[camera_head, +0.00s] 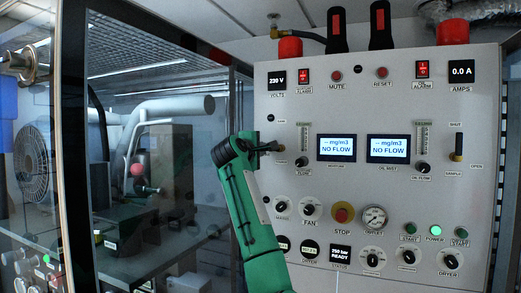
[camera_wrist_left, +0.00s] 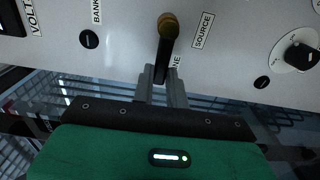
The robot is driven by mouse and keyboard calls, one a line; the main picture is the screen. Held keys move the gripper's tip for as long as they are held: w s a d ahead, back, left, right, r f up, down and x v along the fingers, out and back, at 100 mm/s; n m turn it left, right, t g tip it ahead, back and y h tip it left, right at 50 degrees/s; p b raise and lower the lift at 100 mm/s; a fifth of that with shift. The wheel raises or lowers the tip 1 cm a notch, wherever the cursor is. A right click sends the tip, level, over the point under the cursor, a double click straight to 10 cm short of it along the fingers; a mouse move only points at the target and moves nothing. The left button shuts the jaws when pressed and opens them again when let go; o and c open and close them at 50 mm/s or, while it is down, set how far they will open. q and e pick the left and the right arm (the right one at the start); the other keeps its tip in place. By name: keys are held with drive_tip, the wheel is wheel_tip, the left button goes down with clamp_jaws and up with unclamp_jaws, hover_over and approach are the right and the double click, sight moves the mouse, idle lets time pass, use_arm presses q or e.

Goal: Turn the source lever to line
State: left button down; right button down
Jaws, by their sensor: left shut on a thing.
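The source lever (camera_wrist_left: 165,50) is a black handle on a brass pivot, on the light grey panel in the left wrist view. It extends from the pivot down toward my gripper. The SOURCE label (camera_wrist_left: 203,30) is to its right, the BANK label (camera_wrist_left: 97,11) to its left. A partly hidden label ending in "NE" (camera_wrist_left: 175,61) is right beside the handle. My left gripper (camera_wrist_left: 163,78) is shut on the handle's end. In the head view my left gripper (camera_head: 270,147) is at the panel's left edge and hides most of the lever. My right gripper is not in view.
The panel (camera_head: 440,100) carries two NO FLOW screens (camera_head: 337,148), several knobs, a STOP button (camera_head: 343,213) and a gauge (camera_head: 374,217). A SAMPLE lever (camera_head: 457,147) is at the right. Glass-walled space with a fan (camera_head: 31,165) lies left.

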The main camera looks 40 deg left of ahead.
use_arm(q)
drive_tip(key=c, duration=1.4)
unclamp_jaws()
drive_tip(key=shift+s, duration=0.1)
drive_tip(key=b+v, duration=0.6)
drive_tip(key=v, duration=0.7)
drive_tip(key=shift+s, duration=0.35)
drive_tip(key=shift+f, duration=0.1)
